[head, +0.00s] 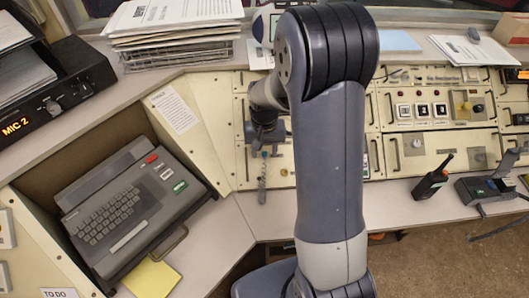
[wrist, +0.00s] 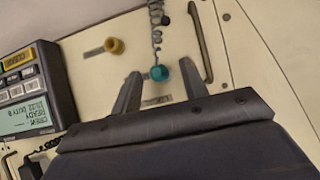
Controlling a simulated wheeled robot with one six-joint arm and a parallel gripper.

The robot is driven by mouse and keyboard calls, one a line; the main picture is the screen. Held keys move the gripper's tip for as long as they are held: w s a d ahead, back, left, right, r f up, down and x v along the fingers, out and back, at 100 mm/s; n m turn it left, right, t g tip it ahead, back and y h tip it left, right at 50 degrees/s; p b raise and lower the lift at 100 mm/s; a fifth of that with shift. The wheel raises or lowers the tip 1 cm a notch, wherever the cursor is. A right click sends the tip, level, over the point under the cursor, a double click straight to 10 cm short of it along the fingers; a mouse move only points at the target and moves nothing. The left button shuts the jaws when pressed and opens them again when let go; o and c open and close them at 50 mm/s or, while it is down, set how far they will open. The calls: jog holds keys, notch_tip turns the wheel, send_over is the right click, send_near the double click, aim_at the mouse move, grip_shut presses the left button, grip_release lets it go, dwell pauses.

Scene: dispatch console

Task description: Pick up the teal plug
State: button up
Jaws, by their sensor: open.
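The teal plug (wrist: 160,73) shows in the wrist view as a small round teal piece in front of a cream console panel (wrist: 85,62). A dark coiled cord (wrist: 157,32) runs to it from the top of the picture. My gripper (wrist: 162,77) is open, with one finger on each side of the plug in this view. I see no contact between fingers and plug, and the depth between them is hard to tell.
A brass-coloured knob (wrist: 115,46) sits left of the plug and a dark bar handle (wrist: 201,42) right of it. A device with a lit display (wrist: 28,115) stands at the left. A grey keyboard unit (head: 130,205) and stacked papers (head: 175,15) are in the head view.

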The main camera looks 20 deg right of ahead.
aim_at(265, 155)
jog(key=shift+f, duration=0.2)
jog(key=shift+c, duration=0.4)
grip_shut()
notch_tip(265, 155, up, 10)
jog(key=shift+f, duration=0.1)
jog(key=shift+s+a+r+p, duration=0.1)
jog(key=shift+s+r+p, duration=0.25)
jog(key=shift+r, duration=0.3)
jog(key=shift+s+a+r+p, duration=0.1)
jog(key=shift+s+r+p, duration=0.2)
jog(key=shift+r, duration=0.3)
jog(key=shift+s, duration=0.1)
